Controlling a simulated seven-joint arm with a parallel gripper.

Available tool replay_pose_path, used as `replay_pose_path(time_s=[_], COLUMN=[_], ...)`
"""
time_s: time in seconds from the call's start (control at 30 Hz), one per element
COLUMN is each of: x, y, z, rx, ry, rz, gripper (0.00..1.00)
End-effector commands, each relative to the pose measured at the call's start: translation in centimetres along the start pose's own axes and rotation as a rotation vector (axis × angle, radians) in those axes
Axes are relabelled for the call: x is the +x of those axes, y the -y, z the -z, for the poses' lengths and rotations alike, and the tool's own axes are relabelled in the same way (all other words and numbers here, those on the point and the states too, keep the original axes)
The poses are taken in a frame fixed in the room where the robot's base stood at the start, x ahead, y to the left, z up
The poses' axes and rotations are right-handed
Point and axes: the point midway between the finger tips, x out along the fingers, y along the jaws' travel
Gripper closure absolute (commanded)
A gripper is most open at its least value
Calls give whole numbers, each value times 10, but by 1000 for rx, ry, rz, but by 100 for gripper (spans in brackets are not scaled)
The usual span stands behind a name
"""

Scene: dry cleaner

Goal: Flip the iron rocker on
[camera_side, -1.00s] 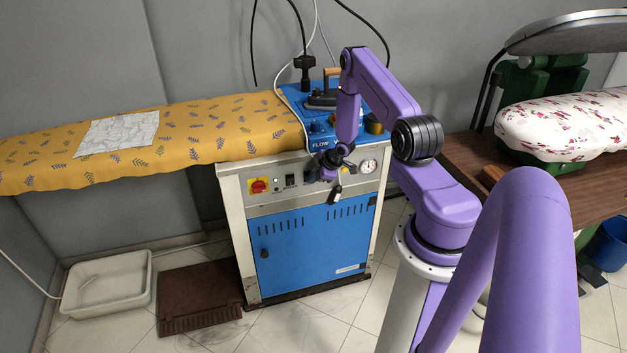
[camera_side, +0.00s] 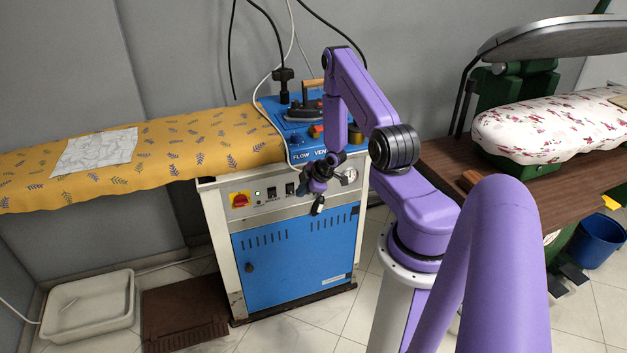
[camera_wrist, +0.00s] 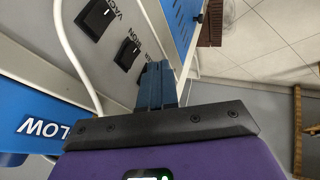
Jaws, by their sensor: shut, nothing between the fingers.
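The blue and cream cabinet (camera_side: 290,243) has a control panel along its upper front. In the wrist view, one black rocker (camera_wrist: 96,19) has a partly visible label starting "VAC". A second black rocker (camera_wrist: 129,52) sits just left of my fingers, its label partly covered and not fully legible. My gripper (camera_wrist: 158,70) is shut and empty, fingers towards the panel. In the side view my gripper (camera_side: 318,205) is at the panel's right part; contact cannot be told.
A white cable (camera_wrist: 75,50) runs beside the panel. The iron (camera_side: 305,110) stands on the blue top. A yellow ironing board (camera_side: 200,140) extends left. A pressing machine (camera_side: 550,125) stands on a brown table (camera_side: 440,165) at right.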

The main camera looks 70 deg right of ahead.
Motion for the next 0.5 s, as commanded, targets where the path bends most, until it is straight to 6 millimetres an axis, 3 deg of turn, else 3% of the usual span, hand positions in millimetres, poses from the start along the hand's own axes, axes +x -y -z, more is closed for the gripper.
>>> replay_pose_path(time_s=[0.3, 0.5], x=[-55, -73], y=[0, 1], z=[0, 0], rx=[1, -1], ry=[1, 0], rz=[0, 2], gripper=[100, 100])
